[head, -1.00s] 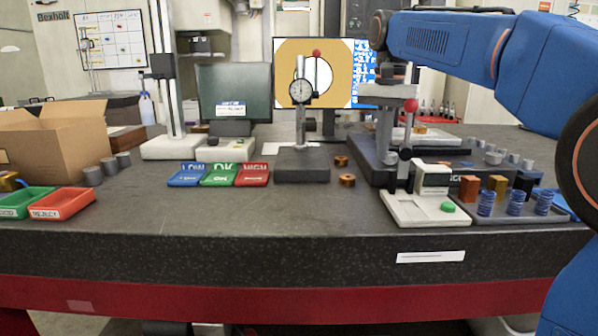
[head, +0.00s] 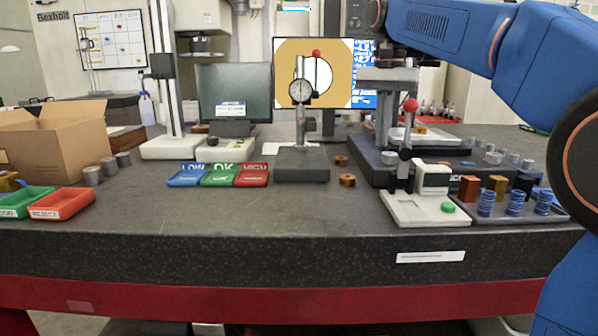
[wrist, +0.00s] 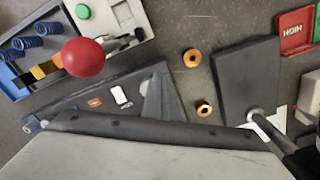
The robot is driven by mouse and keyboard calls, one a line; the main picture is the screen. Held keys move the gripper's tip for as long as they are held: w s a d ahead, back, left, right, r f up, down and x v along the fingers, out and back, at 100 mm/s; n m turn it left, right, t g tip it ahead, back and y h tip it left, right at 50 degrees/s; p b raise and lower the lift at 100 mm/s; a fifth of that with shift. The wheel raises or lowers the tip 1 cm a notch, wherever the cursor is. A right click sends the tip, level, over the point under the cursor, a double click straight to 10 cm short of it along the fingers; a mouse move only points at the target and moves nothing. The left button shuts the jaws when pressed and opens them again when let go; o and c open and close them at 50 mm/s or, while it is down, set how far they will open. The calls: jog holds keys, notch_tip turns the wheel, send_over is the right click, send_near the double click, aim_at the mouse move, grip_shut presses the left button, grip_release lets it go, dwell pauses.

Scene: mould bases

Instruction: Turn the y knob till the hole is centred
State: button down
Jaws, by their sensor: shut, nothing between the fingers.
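A tan picture on the screen (head: 282,92) behind the bench shows a white round hole (head: 325,84), partly covered by a dial gauge and a red-tipped rod. The hole looks close to the middle of the tan area, but the overlap makes exact centring hard to judge. A dark machine base (head: 366,174) stands at right under a grey bridge (head: 390,75). A round grey knob-like part (head: 389,158) sits at its front left; no label shows whether it is the y knob. My gripper's fingers show in neither view; my blue arm reaches in from the right above the bridge.
A red-ball lever (head: 410,105) stands up near the bridge, and its ball is close in the wrist view (wrist: 83,57). The dial gauge stand (head: 302,165) is left of the machine. Two brass rings lie between.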

aim_at(389, 158)
notch_tip(389, 158, up, 3)
jog(key=shift+f, duration=0.2)
jog(key=shift+s+d+f, duration=0.1)
jog(key=shift+d+f, duration=0.2)
jog(key=shift+f, duration=0.7)
jog(key=shift+s+d+f, duration=0.15)
jog(key=shift+d+f, duration=0.2)
jog(key=shift+f, duration=0.65)
jog(key=shift+s+d+f, duration=0.1)
jog(key=shift+d+f, duration=0.2)
jog(key=shift+f, duration=0.7)
jog(key=shift+w, duration=0.1)
